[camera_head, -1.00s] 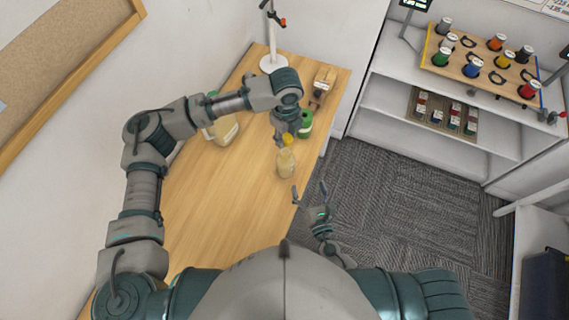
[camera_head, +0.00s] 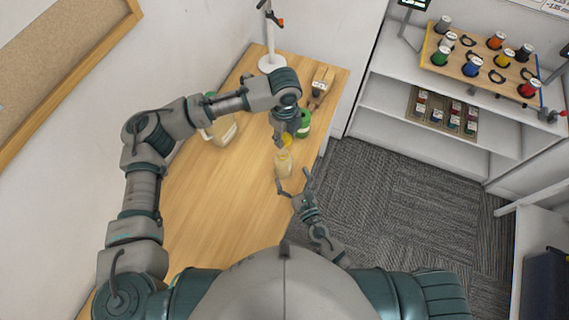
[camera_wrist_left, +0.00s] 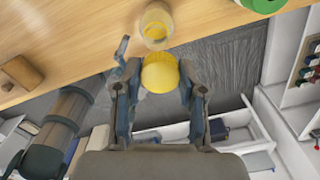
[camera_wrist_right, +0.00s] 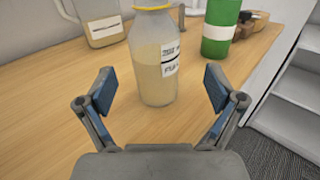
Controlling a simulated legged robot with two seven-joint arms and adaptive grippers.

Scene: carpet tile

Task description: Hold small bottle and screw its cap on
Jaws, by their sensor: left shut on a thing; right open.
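The small bottle (camera_head: 283,164) of pale yellow liquid stands upright near the table's right edge. It also shows in the right wrist view (camera_wrist_right: 157,70), with a white label, and from above in the left wrist view (camera_wrist_left: 155,24). The yellow cap (camera_wrist_left: 160,73) is between the fingertips of my left gripper (camera_wrist_left: 158,85), which is shut on it. In the head view the left gripper (camera_head: 284,138) is above the bottle; whether the cap touches the bottle neck I cannot tell. My right gripper (camera_wrist_right: 159,92) is open, its fingers on either side in front of the bottle, not touching it.
A green container (camera_wrist_right: 220,28) stands behind the bottle, and a large jug (camera_wrist_right: 100,22) behind it to the left. A wooden block (camera_head: 322,80) and a white stand (camera_head: 271,60) are at the table's far end. The near table (camera_head: 205,215) is clear.

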